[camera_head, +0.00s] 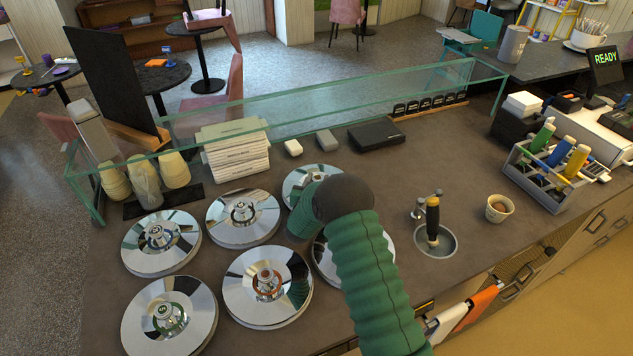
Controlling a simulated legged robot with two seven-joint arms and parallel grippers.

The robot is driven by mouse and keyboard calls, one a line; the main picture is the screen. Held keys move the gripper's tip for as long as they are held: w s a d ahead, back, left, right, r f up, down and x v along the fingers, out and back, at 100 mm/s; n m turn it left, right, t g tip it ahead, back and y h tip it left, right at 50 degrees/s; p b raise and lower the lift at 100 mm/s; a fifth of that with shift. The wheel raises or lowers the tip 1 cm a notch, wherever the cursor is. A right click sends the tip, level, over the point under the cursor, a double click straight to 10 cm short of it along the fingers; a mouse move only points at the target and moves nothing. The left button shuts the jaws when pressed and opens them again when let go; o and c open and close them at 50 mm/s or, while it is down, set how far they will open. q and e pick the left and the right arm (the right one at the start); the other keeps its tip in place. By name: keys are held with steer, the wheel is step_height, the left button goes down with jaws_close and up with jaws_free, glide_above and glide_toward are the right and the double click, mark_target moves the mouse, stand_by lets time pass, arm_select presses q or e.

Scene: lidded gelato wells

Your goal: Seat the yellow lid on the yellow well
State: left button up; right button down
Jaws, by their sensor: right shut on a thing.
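Several shiny round lids lie on the counter at the left and middle. One has a green-ringed knob (168,318), one an orange-ringed knob (268,285), one a bluish knob (157,237) and one a pale knob (242,212). Two more lids, at the back right (297,178) and front right (325,268), are partly covered by my right arm (370,280), and their knobs are hidden. I cannot make out yellow on any lid or well. The fingers of my right gripper are hidden behind its green sleeve, among these lids. My left gripper is out of view.
A glass guard (330,105) runs along the back. Stacked cups (175,170), paper stacks (237,150) and a black box (376,134) stand behind the lids. Right of my arm are a round sink (448,243), a small cup (499,208) and a bottle rack (550,195).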

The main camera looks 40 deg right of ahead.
steer(key=shift+f+b, duration=0.7)
steer(key=shift+f, duration=0.1)
stand_by(0.5)
steer(key=c, duration=1.3)
jaws_free()
steer(key=shift+o, duration=0.2)
steer(key=o, duration=0.6)
step_height(320, 180, up, 7)
steer(key=p, duration=0.5)
